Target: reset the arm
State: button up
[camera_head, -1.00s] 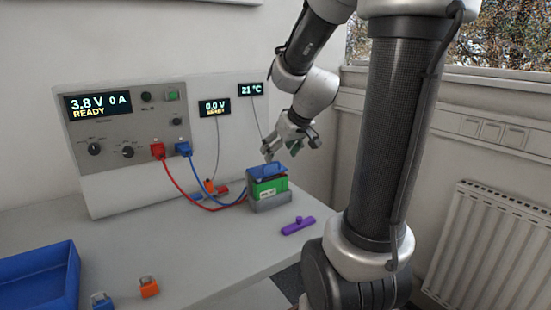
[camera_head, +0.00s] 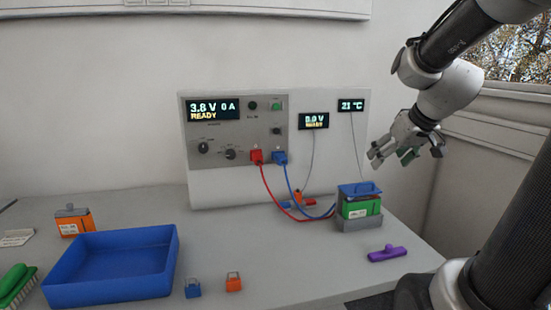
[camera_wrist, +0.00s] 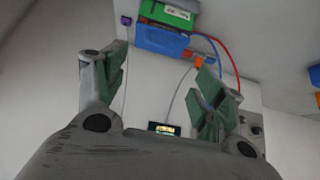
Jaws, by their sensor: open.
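My gripper (camera_head: 390,157) is open and empty in the head view, in the air above and to the right of the green battery. In the wrist view my gripper (camera_wrist: 158,85) shows its two fingers spread with nothing between them. The green battery (camera_head: 361,208) with a blue top (camera_head: 358,188) sits in a grey holder (camera_head: 360,224) at the right of the table. In the wrist view the green battery (camera_wrist: 168,13) and its blue top (camera_wrist: 162,41) appear at the top edge, apart from the fingers.
The cycler panel (camera_head: 215,135) stands behind, with red and blue cables running toward the holder. A purple piece (camera_head: 387,254) lies front right. A blue tray (camera_head: 110,290), small blue (camera_head: 192,288) and orange (camera_head: 233,283) clips, an orange battery (camera_head: 72,223) and a green brush (camera_head: 14,285) are left.

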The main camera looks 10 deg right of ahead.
jog(key=s+a+f+g, duration=0.1)
jog(key=s+a, duration=0.2)
jog(key=s, duration=0.5)
jog(key=s+a+f+g, duration=0.1)
jog(key=s+a+g, duration=0.1)
jog(key=s+a, duration=0.2)
jog(key=s, duration=0.3)
jog(key=shift+s+a+f, duration=0.25)
jog(key=shift+s+f, duration=0.05)
jog(key=shift+s, duration=0.1)
dwell(2.1)
